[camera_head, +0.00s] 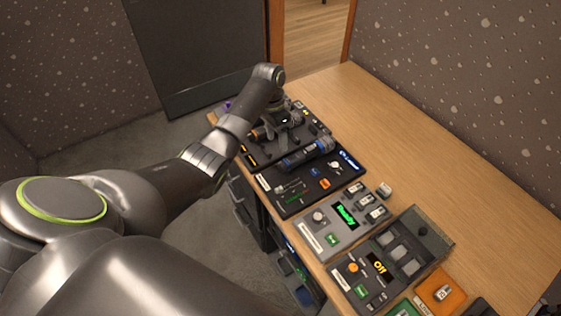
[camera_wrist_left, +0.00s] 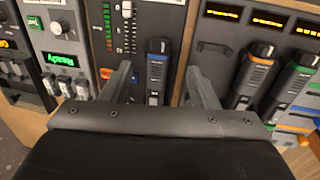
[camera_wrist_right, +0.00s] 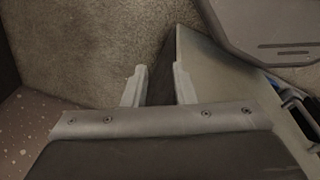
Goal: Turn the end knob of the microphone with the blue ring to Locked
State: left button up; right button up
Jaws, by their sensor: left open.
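The microphone with the blue ring (camera_head: 308,153) lies on a dark panel in the head view. It also shows in the left wrist view (camera_wrist_left: 158,58), between and ahead of my finger tips. I cannot make out its end knob or the knob's setting. My left gripper (camera_wrist_left: 158,76) is open and empty, its fingers apart on either side of the microphone's line. In the head view my left arm reaches over the panel behind this microphone. My right gripper (camera_wrist_right: 158,82) is open and empty, away from the microphones.
Microphones with an orange ring (camera_wrist_left: 261,52) and a green ring (camera_wrist_left: 304,60) lie to the right in the left wrist view. A control box with a green "Ready" display (camera_head: 346,214) and one with an orange display (camera_head: 380,266) stand nearer. The wooden table (camera_head: 430,150) is clear at right.

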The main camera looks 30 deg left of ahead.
aim_at(280, 163)
pick_arm(q)
jog(key=f, duration=0.3)
jog(key=d+f, duration=0.1)
jog(key=f, duration=0.5)
jog(key=shift+s+d+f, duration=0.2)
jog(key=shift+s+f, duration=0.05)
jog(key=shift+s, duration=0.15)
jog(key=shift+f, duration=0.45)
pick_arm(e)
jog(key=shift+a, duration=0.45)
